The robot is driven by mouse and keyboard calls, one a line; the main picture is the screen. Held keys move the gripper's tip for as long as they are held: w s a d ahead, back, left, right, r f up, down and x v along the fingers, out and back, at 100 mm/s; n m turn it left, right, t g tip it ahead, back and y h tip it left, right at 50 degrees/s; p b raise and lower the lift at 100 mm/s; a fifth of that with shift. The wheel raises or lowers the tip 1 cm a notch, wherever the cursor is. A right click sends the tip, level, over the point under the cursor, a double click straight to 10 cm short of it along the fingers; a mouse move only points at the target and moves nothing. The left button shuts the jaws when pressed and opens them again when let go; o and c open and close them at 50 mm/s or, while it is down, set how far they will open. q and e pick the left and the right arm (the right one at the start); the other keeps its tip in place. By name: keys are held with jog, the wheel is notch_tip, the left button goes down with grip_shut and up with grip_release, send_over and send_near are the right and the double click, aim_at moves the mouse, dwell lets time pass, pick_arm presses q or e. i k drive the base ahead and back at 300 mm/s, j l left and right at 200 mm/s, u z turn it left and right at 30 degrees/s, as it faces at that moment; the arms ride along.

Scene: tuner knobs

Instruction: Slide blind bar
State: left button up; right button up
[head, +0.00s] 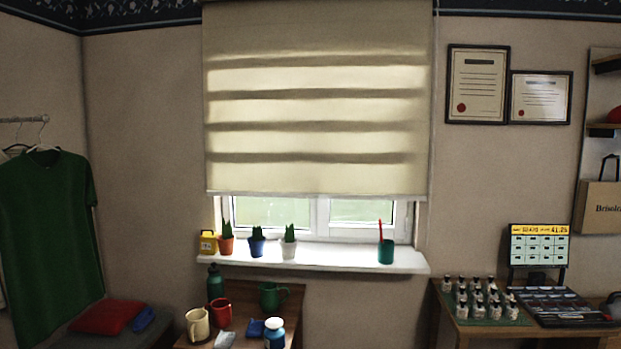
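A cream roller blind (317,105) covers most of the window (340,215) in the head view. Its bottom bar (317,193) hangs level, a little above the white sill, leaving a strip of glass and frame showing below it. A thin cord (433,120) runs down along the blind's right edge. Neither of my grippers is in view.
The sill (330,259) holds several small potted plants, a yellow block (208,242) and a green cup (386,251) with a red stick. Below stands a small table with mugs (221,312). A desk with bottles (480,300) is at right, a green shirt (48,235) at left.

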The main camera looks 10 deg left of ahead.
aim_at(398, 177)
jog(key=i+l, duration=0.25)
jog(key=i, duration=0.15)
jog(key=i+l+u, duration=0.1)
jog(key=i, duration=0.3)
jog(key=i+l, duration=0.4)
